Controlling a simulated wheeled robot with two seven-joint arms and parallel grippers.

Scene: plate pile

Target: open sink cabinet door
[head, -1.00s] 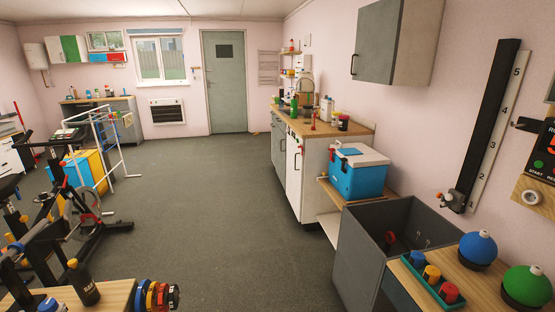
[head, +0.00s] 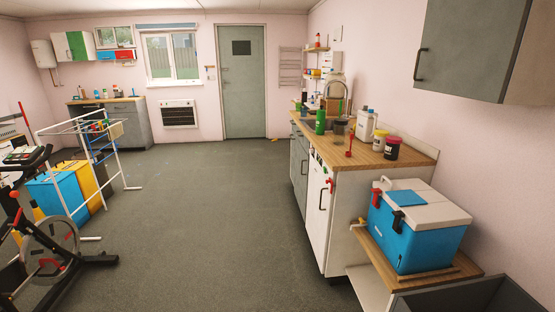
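The sink counter (head: 375,148) runs along the right wall, with a curved faucet (head: 344,88) at its far part. Below it are cabinet doors facing left: a white door (head: 316,212) at the near end with a dark vertical handle (head: 323,195), and grey doors (head: 299,165) farther along with a dark handle. The doors appear shut. I cannot tell for sure which door is under the sink. Neither of my grippers is in view.
A blue and white cooler (head: 420,232) stands on a low wooden shelf before the counter. A grey bin (head: 480,295) is at the bottom right. An exercise bike (head: 50,245) and a white drying rack (head: 75,165) stand left. The middle floor (head: 210,220) is clear.

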